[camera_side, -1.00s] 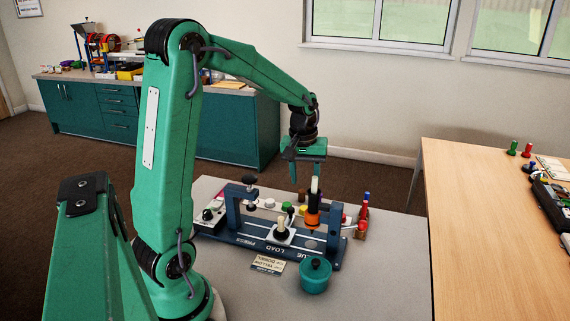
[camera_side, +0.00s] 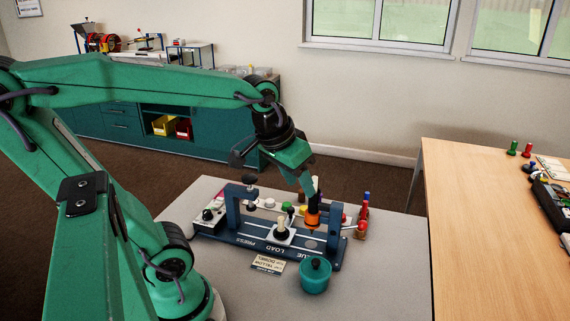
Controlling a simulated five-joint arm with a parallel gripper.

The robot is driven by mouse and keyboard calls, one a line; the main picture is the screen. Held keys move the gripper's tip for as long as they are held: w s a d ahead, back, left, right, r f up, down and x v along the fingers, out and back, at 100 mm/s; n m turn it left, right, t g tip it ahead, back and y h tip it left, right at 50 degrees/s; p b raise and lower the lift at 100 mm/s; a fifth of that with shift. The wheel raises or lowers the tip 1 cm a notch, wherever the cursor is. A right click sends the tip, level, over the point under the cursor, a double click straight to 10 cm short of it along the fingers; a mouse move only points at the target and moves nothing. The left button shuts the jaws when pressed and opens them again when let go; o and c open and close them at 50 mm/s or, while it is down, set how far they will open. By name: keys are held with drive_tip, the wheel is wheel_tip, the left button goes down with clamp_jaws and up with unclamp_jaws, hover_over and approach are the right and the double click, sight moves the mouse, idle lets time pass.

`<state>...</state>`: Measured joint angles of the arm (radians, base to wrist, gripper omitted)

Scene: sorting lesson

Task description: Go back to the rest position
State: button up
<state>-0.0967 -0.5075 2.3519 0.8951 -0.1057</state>
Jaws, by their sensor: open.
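My gripper (camera_side: 306,180) is green and open, tilted down to the right above the right part of the blue fixture (camera_side: 248,237). Its near finger comes close beside the upright orange holder (camera_side: 312,219), which has a pale and dark top. The picture does not show clearly whether they touch. Nothing is seen held between the jaws. My arm reaches in from the left, with its upper link almost level. The far finger is partly hidden.
A white plate with a cream peg (camera_side: 282,228) sits on the fixture, near a teal lidded pot (camera_side: 315,275). Small coloured pegs (camera_side: 365,205) stand at the fixture's right. The grey table (camera_side: 385,265) is clear at front right. A wooden table (camera_side: 490,240) stands further right.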

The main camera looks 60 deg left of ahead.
drive_tip(key=shift+s+d+f+m+t, duration=0.15)
drive_tip(key=shift+s+d+m, duration=0.3)
drive_tip(key=shift+s, duration=0.35)
drive_tip(key=shift+s+d+r+m+t, duration=0.15)
drive_tip(key=shift+s+d+m, duration=0.25)
drive_tip(key=shift+s, duration=0.45)
drive_tip(key=shift+s+d+f+m+t, duration=0.2)
drive_tip(key=shift+s+d+m, duration=0.2)
drive_tip(key=shift+s, duration=0.4)
